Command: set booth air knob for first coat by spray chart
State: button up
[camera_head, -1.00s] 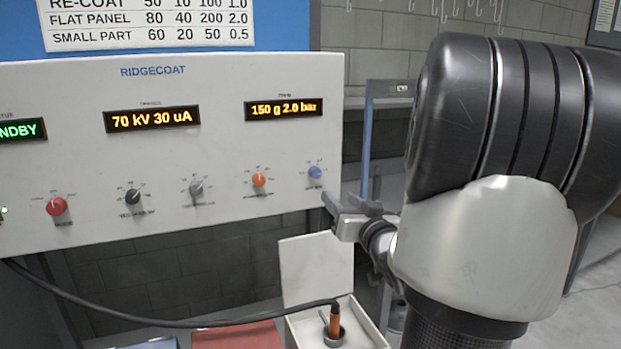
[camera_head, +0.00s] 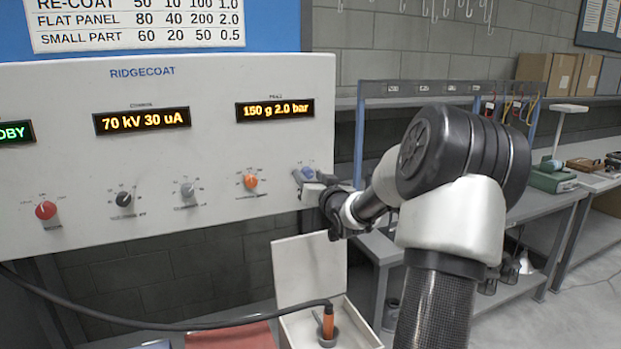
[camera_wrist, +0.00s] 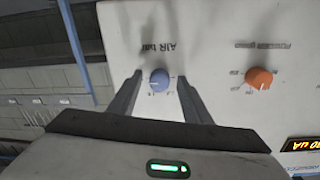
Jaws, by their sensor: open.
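The blue air knob (camera_head: 308,173) is at the right end of the knob row on the white RIDGECOAT panel (camera_head: 215,80). In the wrist view the blue knob (camera_wrist: 159,79) sits under the label "AIR bar", which appears upside down. My gripper (camera_head: 303,181) is open, with one finger on each side of the blue knob; I cannot tell whether either touches it. The wrist view shows both fingers (camera_wrist: 158,84) apart around it. The right display (camera_head: 275,110) reads 150 g 2.0 bar. The spray chart (camera_head: 135,24) above is cut off at the top.
An orange knob (camera_head: 250,181) is just left of the blue one, with grey, black and red knobs farther left. The middle display (camera_head: 142,120) reads 70 kV 30 uA. Below, an open white box (camera_head: 308,268) holds an orange-handled tool (camera_head: 328,322) with a dark cable.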

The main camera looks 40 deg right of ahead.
jog(key=c, duration=1)
jog(key=shift+c, duration=0.2)
jog(key=shift+f+n+b, duration=0.1)
jog(key=shift+n+b, duration=0.3)
jog(key=shift+b, duration=0.25)
jog(key=shift+f+b, duration=0.1)
jog(key=shift+b, duration=0.3)
jog(key=n+b, duration=0.3)
jog(key=b, duration=0.1)
jog(key=shift+f+n+b, duration=0.1)
jog(key=shift+n+b, duration=0.25)
jog(key=shift+n, duration=0.05)
jog(key=n+b, duration=0.3)
jog(key=b, duration=0.1)
jog(key=shift+n, duration=0.3)
jog(key=shift+d+r+n+t+b, duration=0.15)
jog(key=shift+n+t+b, duration=0.25)
jog(key=shift+n+b, duration=1.35)
jog(key=shift+r+n, duration=0.1)
jog(key=shift+n, duration=0.25)
